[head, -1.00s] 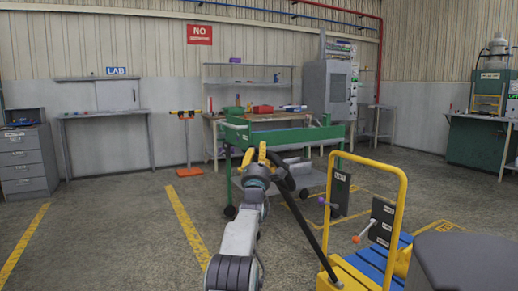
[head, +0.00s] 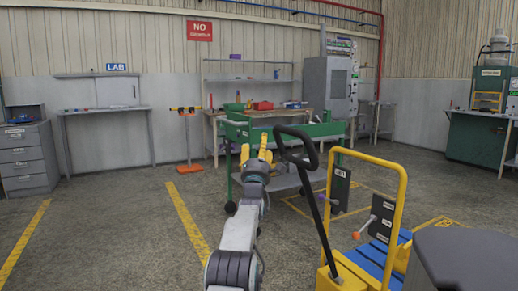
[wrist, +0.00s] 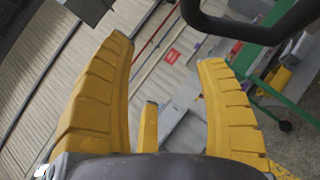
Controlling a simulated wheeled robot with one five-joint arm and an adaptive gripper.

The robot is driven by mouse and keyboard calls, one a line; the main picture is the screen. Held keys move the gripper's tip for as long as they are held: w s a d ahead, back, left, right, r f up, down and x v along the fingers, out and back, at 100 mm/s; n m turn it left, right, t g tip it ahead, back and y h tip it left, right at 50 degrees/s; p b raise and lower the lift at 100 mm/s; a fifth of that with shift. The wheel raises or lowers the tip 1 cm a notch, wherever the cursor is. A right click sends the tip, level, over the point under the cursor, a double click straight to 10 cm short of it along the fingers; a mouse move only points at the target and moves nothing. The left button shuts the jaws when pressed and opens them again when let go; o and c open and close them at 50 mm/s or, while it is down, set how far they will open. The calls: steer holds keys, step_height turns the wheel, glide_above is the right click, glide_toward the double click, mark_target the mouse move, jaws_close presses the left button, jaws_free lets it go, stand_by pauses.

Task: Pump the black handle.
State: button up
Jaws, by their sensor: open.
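The black handle (head: 314,203) is a rod with a loop on top, rising from the yellow base of a cart and leaning left. Its loop stands just right of my gripper (head: 255,147) in the head view. In the wrist view, part of the black loop (wrist: 247,31) crosses the upper right, beyond the right finger. My gripper (wrist: 166,52) has its yellow fingers spread, with nothing between them. The handle appears outside the fingers; I cannot tell whether they touch it.
The yellow cart frame (head: 403,200) with a blue slatted deck (head: 372,258) stands right of the handle. A small lever with an orange knob (head: 357,236) sits on it. A green wheeled bench (head: 265,131) is behind my gripper. The floor at left is open.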

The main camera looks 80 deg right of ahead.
steer(key=shift+f, duration=0.1)
steer(key=v, duration=1.2)
stand_by(0.5)
steer(key=shift+w, duration=0.1)
stand_by(0.7)
